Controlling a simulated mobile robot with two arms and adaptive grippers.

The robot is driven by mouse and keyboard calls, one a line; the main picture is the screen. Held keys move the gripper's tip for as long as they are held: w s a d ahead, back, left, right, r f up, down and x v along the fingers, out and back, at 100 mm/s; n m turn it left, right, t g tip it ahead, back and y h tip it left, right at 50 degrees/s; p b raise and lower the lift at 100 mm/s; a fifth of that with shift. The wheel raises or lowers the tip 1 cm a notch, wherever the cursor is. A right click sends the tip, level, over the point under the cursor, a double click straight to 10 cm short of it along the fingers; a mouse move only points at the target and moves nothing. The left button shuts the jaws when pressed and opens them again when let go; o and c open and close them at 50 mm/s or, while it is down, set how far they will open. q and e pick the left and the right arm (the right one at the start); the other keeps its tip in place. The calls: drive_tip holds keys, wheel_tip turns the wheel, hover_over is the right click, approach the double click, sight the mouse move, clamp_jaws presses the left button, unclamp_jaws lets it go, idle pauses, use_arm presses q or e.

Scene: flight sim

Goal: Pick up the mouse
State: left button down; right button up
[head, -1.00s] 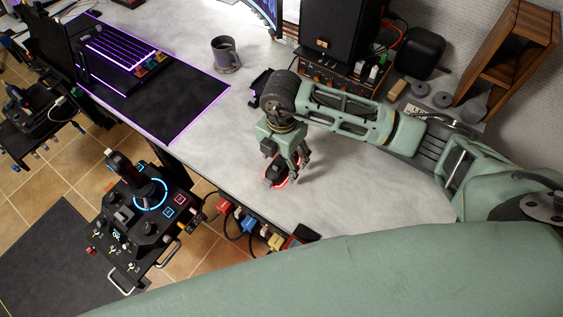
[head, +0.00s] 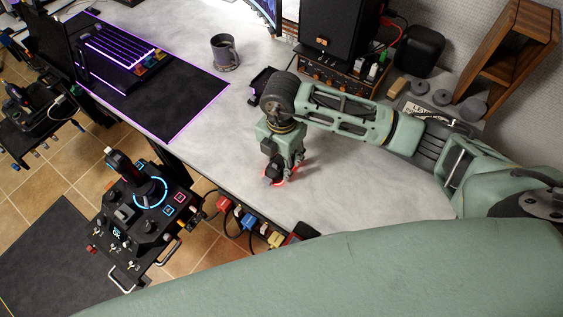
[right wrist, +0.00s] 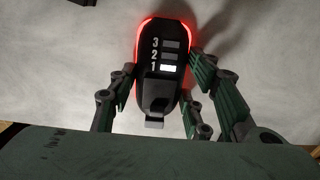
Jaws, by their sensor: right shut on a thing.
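The mouse (head: 272,176) is black with a glowing red edge and sits on the grey desk (head: 330,205), near its front edge. In the right wrist view the mouse (right wrist: 164,62) shows the digits 3, 2, 1 and a lit bar beside the 1. My right gripper (head: 282,170) points down over it and is shut on it. In the right wrist view its fingers (right wrist: 166,85) press on both long sides of the mouse. I cannot tell any gap between mouse and desk. My left gripper is not in view.
A dark mug (head: 224,52) stands on the desk behind a black desk mat (head: 190,105) with a purple glowing edge. A black speaker (head: 335,30), an amplifier and a wooden shelf (head: 510,50) stand at the back right. A joystick panel (head: 140,205) is in front of the desk.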

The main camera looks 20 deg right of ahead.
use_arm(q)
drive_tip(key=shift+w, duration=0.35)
use_arm(e)
drive_tip(key=shift+c, duration=0.5)
drive_tip(key=shift+r, duration=0.1)
